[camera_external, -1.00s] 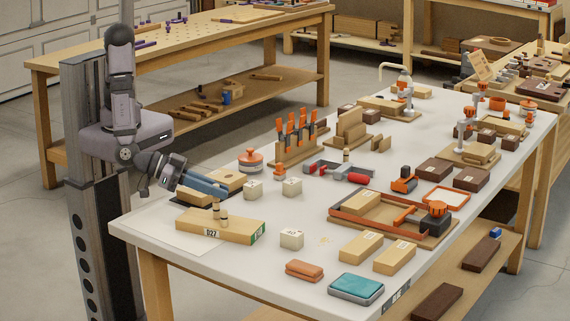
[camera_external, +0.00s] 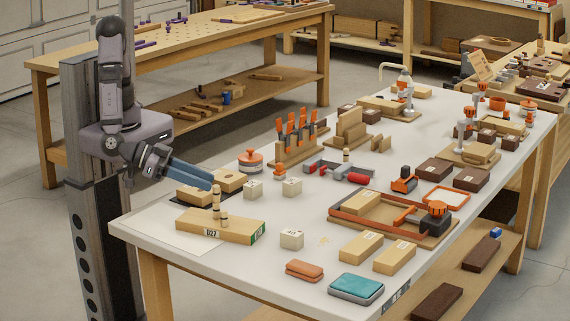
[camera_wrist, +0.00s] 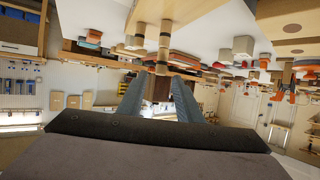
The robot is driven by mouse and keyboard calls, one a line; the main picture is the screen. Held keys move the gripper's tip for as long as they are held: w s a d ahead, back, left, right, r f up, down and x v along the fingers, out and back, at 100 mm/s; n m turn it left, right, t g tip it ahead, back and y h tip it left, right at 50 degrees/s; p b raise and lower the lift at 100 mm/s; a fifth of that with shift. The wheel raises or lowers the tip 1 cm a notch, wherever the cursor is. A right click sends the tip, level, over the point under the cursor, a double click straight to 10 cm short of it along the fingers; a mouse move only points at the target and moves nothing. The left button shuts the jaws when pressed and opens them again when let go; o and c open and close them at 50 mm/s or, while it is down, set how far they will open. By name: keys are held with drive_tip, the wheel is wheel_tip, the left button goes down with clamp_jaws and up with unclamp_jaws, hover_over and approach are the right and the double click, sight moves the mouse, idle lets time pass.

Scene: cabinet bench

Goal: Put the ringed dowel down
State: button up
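The ringed dowel (camera_external: 216,200), a pale wooden peg with dark rings, stands upright at the pale wooden block marked D27 (camera_external: 190,232), at the table's near left. A shorter peg (camera_external: 224,221) stands beside it. In the upside-down wrist view, the dowel (camera_wrist: 164,45) hangs from the block (camera_wrist: 165,9), just beyond the fingertips. How the dowel's foot sits is too small to tell.
Pale cubes (camera_external: 291,239) stand right of the block. An orange-lidded jar (camera_external: 250,161) and a clamp rack (camera_external: 296,150) stand farther back. Bare tabletop (camera_external: 250,270) lies in front.

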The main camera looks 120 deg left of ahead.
drive_tip(key=v, duration=0.8)
drive_tip(key=w+d+f+m+h, duration=0.1)
drive_tip(key=w+d+m+h, duration=0.1)
drive_tip(key=w+h, duration=0.4)
drive_tip(key=s+a+f+m+g, duration=0.2)
drive_tip(key=s+a+g, duration=0.3)
drive_tip(key=s+a, duration=0.3)
drive_tip(key=s+a+f+m+g+h, duration=0.1)
drive_tip(key=s+a+g, duration=0.5)
drive_tip(key=s, duration=0.6)
drive_tip(key=shift+a+f+m+h, duration=0.3)
drive_tip(key=shift+a+f+m, duration=0.6)
drive_tip(key=shift+a, duration=0.35)
drive_tip(key=shift+s, duration=0.15)
wheel_tip(320, 180, up, 5)
drive_tip(key=p, duration=0.4)
wheel_tip(320, 180, down, 10)
drive_tip(key=b, duration=0.9)
drive_tip(key=shift+r, duration=0.2)
